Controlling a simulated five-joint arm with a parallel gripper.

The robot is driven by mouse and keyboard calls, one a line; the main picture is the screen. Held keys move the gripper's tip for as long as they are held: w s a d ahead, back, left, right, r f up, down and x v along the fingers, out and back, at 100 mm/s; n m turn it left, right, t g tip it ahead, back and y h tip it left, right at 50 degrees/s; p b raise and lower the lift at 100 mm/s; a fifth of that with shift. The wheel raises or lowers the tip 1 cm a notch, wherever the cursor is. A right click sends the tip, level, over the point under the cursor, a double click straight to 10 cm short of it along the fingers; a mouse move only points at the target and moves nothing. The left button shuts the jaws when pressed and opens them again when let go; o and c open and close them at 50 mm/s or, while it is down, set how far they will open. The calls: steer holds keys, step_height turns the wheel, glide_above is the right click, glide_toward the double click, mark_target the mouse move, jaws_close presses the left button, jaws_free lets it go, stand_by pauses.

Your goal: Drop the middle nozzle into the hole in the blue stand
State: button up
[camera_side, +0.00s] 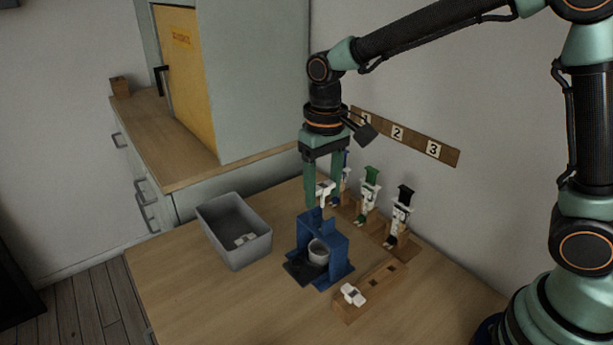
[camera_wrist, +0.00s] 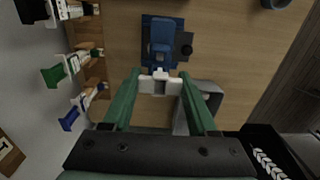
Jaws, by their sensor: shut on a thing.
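My gripper (camera_side: 323,199) is shut on a white nozzle (camera_side: 324,188), holding it in the air just above the blue stand (camera_side: 338,254). In the wrist view the nozzle (camera_wrist: 160,86) spans crosswise between the green fingertips. The blue stand (camera_wrist: 161,30) shows just beyond it in that view. A grey cup (camera_side: 318,252) sits low at the front of the stand. The stand's hole is not clearly visible. A wooden block (camera_side: 376,297) with dark holes lies to the right, with another white nozzle (camera_side: 352,294) at its near end.
A grey bin (camera_side: 211,215) with a small white piece inside stands left of the stand. Holders with blue, green (camera_side: 370,173) and black-topped tools stand behind, under a numbered board (camera_side: 404,135). The table's front left is clear.

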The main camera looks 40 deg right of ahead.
steer(key=shift+f, duration=4.25)
stand_by(2.5)
steer(key=o, duration=1.4)
